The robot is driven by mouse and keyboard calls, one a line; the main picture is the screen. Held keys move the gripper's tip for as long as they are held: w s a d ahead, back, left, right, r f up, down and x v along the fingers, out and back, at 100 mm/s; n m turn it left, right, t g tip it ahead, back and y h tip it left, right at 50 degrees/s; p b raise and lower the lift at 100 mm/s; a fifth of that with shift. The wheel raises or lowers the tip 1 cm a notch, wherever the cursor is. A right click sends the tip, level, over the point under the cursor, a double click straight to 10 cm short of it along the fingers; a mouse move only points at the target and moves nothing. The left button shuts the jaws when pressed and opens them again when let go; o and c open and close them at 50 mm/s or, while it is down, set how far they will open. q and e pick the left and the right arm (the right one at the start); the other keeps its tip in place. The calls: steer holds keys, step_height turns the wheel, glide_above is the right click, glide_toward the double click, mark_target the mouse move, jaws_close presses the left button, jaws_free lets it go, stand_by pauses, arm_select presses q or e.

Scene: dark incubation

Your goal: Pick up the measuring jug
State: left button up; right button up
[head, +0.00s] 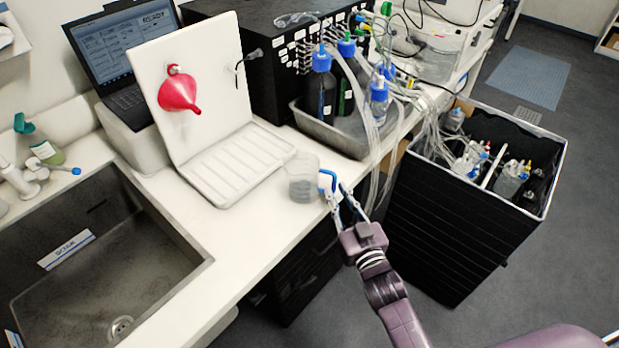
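The measuring jug (302,178) is a clear, greyish cup with a blue handle on its right side. It stands upright on the white counter near the front edge, to the right of the white drying rack. My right gripper (334,189) is at the blue handle, with its fingertips apart and one near each side of it. Whether the fingers touch the handle cannot be told. My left gripper is not in view.
A white drying rack (235,165) with a red funnel (179,92) stands left of the jug. Behind it, a metal tray (340,138) holds blue-capped bottles and hanging tubes. A sink (100,250) is at left, and a black crate (450,230) stands right.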

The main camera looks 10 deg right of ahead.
mark_target(335, 188)
steer(key=w, duration=0.3)
steer(key=shift+a, duration=0.2)
jaws_close()
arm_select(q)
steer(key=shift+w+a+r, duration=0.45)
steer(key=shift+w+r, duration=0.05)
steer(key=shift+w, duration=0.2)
